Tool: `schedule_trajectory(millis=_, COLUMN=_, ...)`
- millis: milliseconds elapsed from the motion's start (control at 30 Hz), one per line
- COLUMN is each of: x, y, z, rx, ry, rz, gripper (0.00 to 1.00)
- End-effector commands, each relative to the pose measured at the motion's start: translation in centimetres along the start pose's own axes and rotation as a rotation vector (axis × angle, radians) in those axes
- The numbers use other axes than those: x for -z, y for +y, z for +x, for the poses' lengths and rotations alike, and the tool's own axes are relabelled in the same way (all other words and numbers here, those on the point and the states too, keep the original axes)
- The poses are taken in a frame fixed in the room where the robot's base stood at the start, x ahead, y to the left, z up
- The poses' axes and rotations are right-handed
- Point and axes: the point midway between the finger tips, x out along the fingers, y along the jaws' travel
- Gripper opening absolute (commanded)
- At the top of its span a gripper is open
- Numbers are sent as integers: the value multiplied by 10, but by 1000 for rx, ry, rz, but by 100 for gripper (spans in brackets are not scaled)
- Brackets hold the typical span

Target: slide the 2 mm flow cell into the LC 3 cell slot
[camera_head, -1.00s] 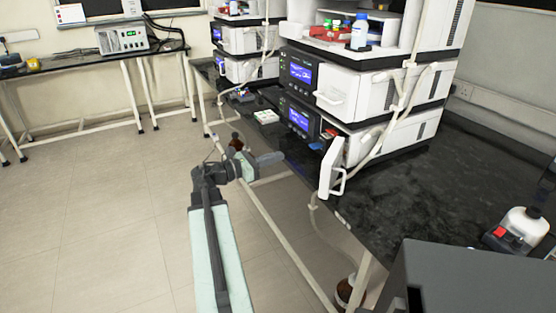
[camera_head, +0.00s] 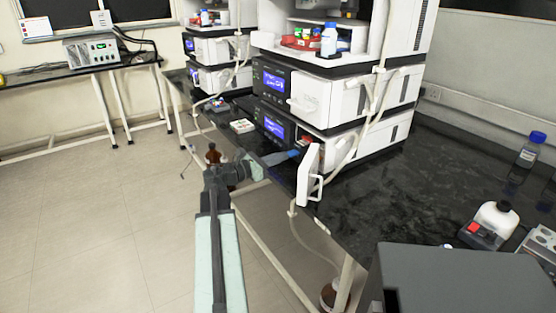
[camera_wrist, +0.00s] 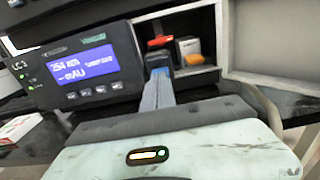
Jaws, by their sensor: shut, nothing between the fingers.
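The LC 3 module shows its dark front with a lit blue display (camera_wrist: 83,67) in the wrist view, left of an open compartment (camera_wrist: 205,78). In the compartment I see a red piece (camera_wrist: 160,42) and an orange-and-white piece (camera_wrist: 188,47). A small blue piece (camera_wrist: 160,72) is at the opening's front left, just beyond my fingertips; contact is unclear. I cannot tell which piece is the 2 mm flow cell, nor see the slot itself. My gripper (camera_wrist: 158,90) is shut and empty, pointing at the opening; it also shows in the head view (camera_head: 277,158).
The open white door (camera_head: 307,172) with its handle stands right of the opening. Pale tubing (camera_head: 367,110) hangs down the stack's side. The dark bench top (camera_head: 400,190) is mostly clear right of the stack.

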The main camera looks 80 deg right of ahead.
Motion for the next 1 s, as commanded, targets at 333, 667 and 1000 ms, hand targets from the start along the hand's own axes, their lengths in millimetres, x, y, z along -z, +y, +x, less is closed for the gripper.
schedule_trajectory(millis=333, x=0, y=1, z=46, rx=2, ry=0, rz=0, gripper=0)
schedule_trajectory(millis=667, x=0, y=0, z=51, rx=0, ry=-1, rz=-1, gripper=0)
schedule_trajectory(millis=1000, x=0, y=-5, z=0, rx=-11, ry=-1, rz=0, gripper=0)
